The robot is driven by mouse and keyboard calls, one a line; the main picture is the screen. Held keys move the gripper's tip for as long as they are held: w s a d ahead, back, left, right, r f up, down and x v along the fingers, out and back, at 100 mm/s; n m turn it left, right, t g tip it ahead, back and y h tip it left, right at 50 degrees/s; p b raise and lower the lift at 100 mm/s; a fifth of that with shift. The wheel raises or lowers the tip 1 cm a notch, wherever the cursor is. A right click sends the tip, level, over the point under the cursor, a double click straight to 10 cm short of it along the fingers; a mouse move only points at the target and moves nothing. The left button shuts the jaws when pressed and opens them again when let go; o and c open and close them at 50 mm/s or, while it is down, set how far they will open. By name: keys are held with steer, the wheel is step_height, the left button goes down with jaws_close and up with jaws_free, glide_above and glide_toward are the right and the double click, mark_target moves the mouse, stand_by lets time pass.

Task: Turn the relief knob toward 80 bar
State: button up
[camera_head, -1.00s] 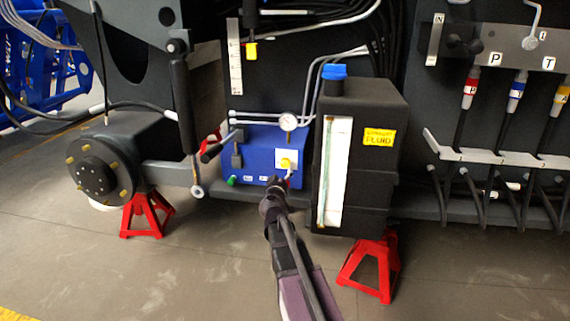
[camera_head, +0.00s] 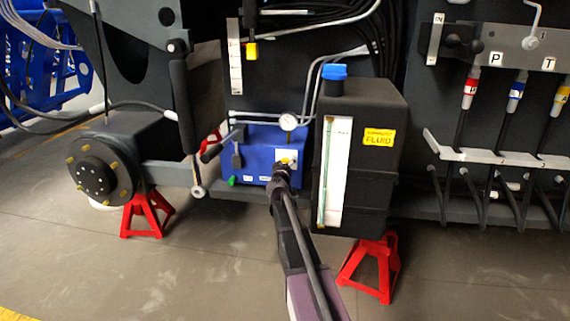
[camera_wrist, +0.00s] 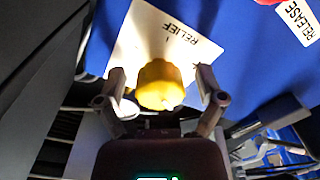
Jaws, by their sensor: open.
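The yellow relief knob (camera_wrist: 160,84) sits on a white plate marked RELIEF (camera_wrist: 150,30) in the wrist view. In the head view the white plate (camera_head: 287,155) shows on the blue block (camera_head: 256,150), and the knob is mostly hidden behind my gripper. My gripper (camera_wrist: 160,78) is open, with one finger on each side of the knob. A gap shows between the knob and each finger. The pressure gauge (camera_head: 288,122) stands on top of the blue block; its reading is too small to tell.
A black fluid tank (camera_head: 365,150) with a blue cap (camera_head: 334,71) stands close to the right of the block. A red part (camera_wrist: 268,2) and a RELEASE label (camera_wrist: 300,22) show at the wrist view's upper right.

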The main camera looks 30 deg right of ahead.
steer(key=c, duration=1.2)
steer(key=shift+o, duration=0.2)
steer(key=shift+n, duration=0.4)
steer(key=shift+w+n, duration=0.1)
steer(key=shift+n, duration=1.1)
steer(key=n, duration=0.4)
steer(key=shift+r, duration=0.1)
steer(key=n, duration=0.4)
steer(key=shift+g+p, duration=0.3)
steer(key=shift+p, duration=0.05)
steer(key=shift+w+n, duration=0.1)
steer(key=shift+n, duration=1.7)
